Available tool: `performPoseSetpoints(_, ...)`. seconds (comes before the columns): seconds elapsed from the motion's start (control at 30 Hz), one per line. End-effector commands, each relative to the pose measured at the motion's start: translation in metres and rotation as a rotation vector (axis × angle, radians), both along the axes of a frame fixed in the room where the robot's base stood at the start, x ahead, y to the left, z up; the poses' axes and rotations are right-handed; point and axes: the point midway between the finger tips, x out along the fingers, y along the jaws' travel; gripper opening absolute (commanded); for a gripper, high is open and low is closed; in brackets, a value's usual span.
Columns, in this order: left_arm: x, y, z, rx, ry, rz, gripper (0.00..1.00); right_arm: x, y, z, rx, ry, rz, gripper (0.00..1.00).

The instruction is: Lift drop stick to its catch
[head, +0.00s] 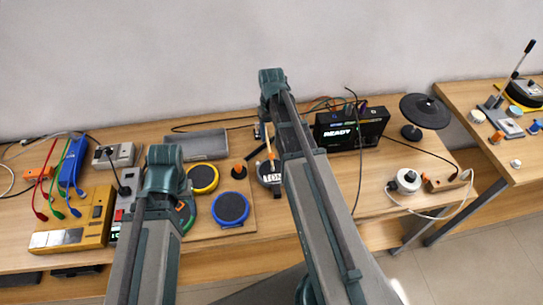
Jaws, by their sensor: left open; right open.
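A thin pale stick (268,137) stands at the middle of the table, rising from a dark base with white lettering (270,178). A black lever with an orange end (254,153) leans just left of it. I cannot tell which of these is the drop stick, and no catch can be made out. My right gripper (270,90) is open, above and close to the pale stick in the picture; its arm covers what lies to the right. My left gripper (164,170) is open over the left part of the table; its fingertips are not clear.
A yellow pad (203,178) and a blue pad (231,208) lie left of the stick, with a grey tray (197,144) behind. A black box reading READY (350,127) and a black disc on a stand (425,110) stand right. Cables cross the table.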

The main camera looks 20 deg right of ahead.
Motion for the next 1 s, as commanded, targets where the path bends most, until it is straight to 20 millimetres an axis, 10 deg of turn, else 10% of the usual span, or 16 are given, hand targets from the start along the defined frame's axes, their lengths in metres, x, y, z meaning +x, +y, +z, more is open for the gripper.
performPoseSetpoints(0.6, 0.000, 0.000, -0.094, 0.000, 0.000, 0.002, 0.59, 0.000, 0.000, -0.094, 0.000, 0.000, 0.000, 0.60)
performPoseSetpoints(1.0, 0.000, 0.000, -0.103, 0.000, 0.000, 0.002, 0.59, 0.000, 0.000, -0.103, 0.000, 0.000, 0.000, 0.60)
